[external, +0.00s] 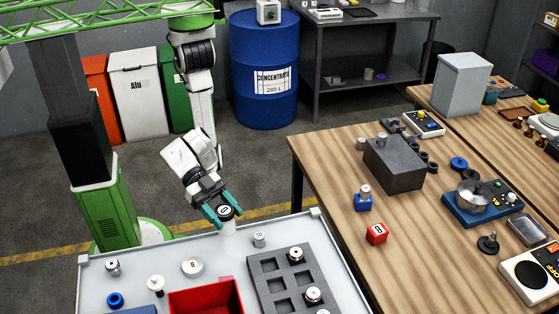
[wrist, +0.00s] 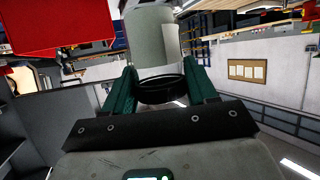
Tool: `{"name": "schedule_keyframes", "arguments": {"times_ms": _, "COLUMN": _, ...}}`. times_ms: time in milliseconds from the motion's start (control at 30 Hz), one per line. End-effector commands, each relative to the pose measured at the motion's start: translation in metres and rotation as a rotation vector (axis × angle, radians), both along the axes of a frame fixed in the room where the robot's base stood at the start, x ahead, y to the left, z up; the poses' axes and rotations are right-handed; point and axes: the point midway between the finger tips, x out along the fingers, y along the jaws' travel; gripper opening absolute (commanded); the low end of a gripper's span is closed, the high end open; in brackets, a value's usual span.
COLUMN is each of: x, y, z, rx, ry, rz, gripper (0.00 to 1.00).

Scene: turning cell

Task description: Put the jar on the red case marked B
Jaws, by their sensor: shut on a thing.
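My gripper (external: 222,214) is over the far edge of the pale work table, with its teal fingers shut on the jar (external: 229,230). The jar has a whitish body and a black lid with a white round label. In the wrist view the jar (wrist: 153,40) sits between the fingers, its black lid nearest the gripper (wrist: 160,90). The fingers and lid hide part of it in the external view; I cannot tell whether it touches the table. The red case (external: 376,233), with a white label, stands on the wooden table to the right, apart from my gripper. Its top looks bare.
A blue case (external: 363,204) with a small metal piece on it stands behind the red case. A dark grey block (external: 394,164) is farther back. The pale table holds a red bin (external: 205,300), a grey slotted tray (external: 267,265) and small jars. Bare wood surrounds the red case.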

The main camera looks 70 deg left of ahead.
Motion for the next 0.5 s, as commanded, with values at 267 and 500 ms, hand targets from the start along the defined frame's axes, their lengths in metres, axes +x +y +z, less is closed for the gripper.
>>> {"name": "schedule_keyframes", "arguments": {"times_ms": 267, "x": 0.139, "y": -0.018, "z": 0.012, "rx": -0.004, "ry": 0.0, "rz": 0.372, "gripper": 0.19}}
{"name": "schedule_keyframes", "arguments": {"times_ms": 500, "x": 0.248, "y": -0.001, "z": 0.03, "rx": -0.004, "ry": 0.0, "rz": 0.683, "gripper": 0.19}}
